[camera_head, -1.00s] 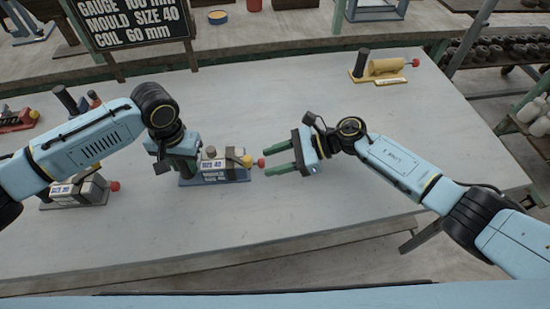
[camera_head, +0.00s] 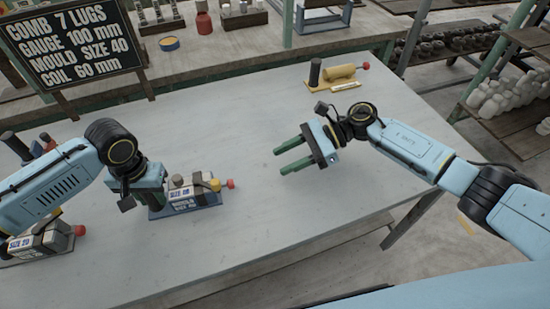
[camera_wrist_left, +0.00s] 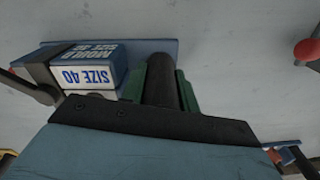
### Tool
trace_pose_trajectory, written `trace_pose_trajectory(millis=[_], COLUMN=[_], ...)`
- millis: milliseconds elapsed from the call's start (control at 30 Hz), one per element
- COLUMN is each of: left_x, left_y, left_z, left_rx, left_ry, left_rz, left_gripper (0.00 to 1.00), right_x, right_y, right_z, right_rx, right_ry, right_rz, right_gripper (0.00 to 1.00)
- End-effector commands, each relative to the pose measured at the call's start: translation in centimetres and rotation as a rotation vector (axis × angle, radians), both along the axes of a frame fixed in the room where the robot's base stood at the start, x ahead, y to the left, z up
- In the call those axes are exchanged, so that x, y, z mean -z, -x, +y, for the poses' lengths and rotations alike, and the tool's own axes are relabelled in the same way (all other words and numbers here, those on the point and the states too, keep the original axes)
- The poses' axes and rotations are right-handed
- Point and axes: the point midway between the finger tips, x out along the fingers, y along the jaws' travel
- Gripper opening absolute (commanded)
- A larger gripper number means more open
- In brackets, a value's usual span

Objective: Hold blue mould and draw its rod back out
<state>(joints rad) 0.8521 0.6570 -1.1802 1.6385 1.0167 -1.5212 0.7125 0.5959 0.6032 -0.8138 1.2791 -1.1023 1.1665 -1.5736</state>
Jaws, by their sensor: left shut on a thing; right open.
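The blue mould (camera_head: 186,206) stands on the grey table at centre left, with a blue base and a SIZE 40 label. That label shows in the left wrist view (camera_wrist_left: 88,76).
A yellow mould (camera_head: 338,76) stands at the table's far side. A grey mould (camera_head: 40,240) with a red knob is at the left, partly behind my left arm. A sign (camera_head: 72,45) stands at the back left. The table's middle is clear.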

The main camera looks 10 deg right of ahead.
Motion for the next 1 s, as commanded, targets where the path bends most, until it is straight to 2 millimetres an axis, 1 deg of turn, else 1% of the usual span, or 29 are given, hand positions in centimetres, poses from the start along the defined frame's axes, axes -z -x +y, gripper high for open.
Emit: trace_pose_trajectory(millis=[167, 200, 367, 400, 633, 733, 867, 1000], left_x=[-0.1, -0.1, -0.1, -0.1, -0.1, -0.7, -2.8, -5.9], left_y=[0.0, -0.1, 0.0, 0.0, 0.0, -0.1, -0.1, -0.1], left_z=[0.0, 0.0, 0.0, 0.0, 0.0, 0.0, 0.0, 0.0], left_rx=[0.000, 0.000, 0.000, 0.000, 0.000, 0.000, 0.001, 0.001], left_ry=[0.001, 0.001, 0.000, 0.000, 0.001, 0.001, 0.002, 0.003], left_rz=[-0.002, -0.002, -0.001, -0.001, -0.001, -0.002, -0.004, -0.006], left_gripper=[0.00, 0.33, 0.54, 0.55, 0.55, 0.55, 0.55, 0.55], right_x=[0.0, 0.0, 0.0, 0.0, 0.0, 0.0, 0.0, 0.0], right_y=[0.0, 0.0, 0.0, 0.0, 0.0, 0.0, 0.0, 0.0], right_z=[0.0, 0.0, 0.0, 0.0, 0.0, 0.0, 0.0, 0.0], right_rx=[0.001, 0.001, 0.001, 0.001, 0.001, 0.001, 0.001, 0.001], right_ry=[0.000, 0.000, 0.000, 0.000, 0.000, 0.000, 0.000, 0.000], right_rz=[0.000, 0.000, 0.000, 0.000, 0.000, 0.000, 0.000, 0.000], right_gripper=[0.45, 0.45, 0.45, 0.45, 0.45, 0.45, 0.45, 0.45])
